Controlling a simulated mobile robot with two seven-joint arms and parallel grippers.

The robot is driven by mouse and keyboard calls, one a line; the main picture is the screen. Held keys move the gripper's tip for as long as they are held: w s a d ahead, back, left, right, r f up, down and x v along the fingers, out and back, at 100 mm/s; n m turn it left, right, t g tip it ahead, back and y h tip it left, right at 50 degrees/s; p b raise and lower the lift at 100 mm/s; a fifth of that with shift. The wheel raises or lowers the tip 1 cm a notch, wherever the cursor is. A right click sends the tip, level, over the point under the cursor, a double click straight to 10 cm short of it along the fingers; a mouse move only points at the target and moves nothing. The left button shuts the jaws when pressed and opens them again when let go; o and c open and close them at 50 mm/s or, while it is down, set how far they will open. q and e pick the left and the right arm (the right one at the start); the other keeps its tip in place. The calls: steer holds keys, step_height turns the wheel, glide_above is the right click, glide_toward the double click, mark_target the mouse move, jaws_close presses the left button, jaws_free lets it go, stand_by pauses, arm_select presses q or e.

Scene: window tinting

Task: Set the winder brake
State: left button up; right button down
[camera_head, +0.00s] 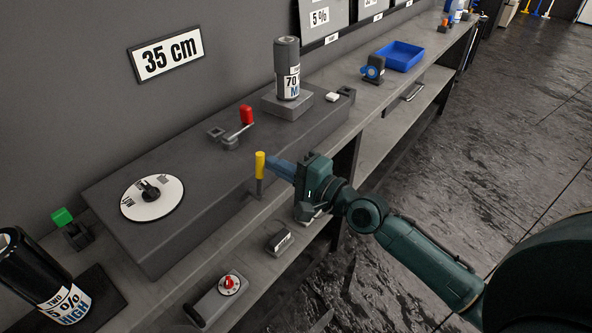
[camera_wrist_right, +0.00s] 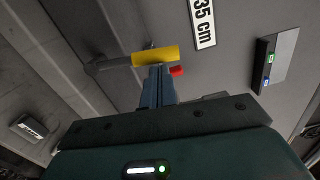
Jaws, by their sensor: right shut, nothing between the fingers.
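A lever with a yellow grip (camera_head: 260,165) stands upright on a grey stem at the front edge of the long dark grey machine body (camera_head: 215,198). Which control is the brake is not labelled legibly. My right gripper (camera_head: 272,167) comes from the right, its blue fingers shut and empty, with the tips right beside the yellow grip. In the right wrist view the fingers (camera_wrist_right: 155,88) end just at the yellow grip (camera_wrist_right: 155,56); whether they touch it I cannot tell. A red-handled lever (camera_head: 246,115) stands farther back on the machine. My left gripper is not in view.
A white dial (camera_head: 152,197) lies on the machine's left end, and a "70" roll (camera_head: 287,69) stands on a block at its right end. A red-knob box (camera_head: 230,284) and a small dark block (camera_head: 280,240) sit in front. A blue tray (camera_head: 399,55) is farther right.

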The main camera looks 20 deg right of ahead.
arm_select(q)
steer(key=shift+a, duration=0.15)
arm_select(e)
steer(key=shift+s+a+n, duration=0.15)
steer(key=shift+a+n, duration=0.15)
steer(key=shift+n, duration=0.1)
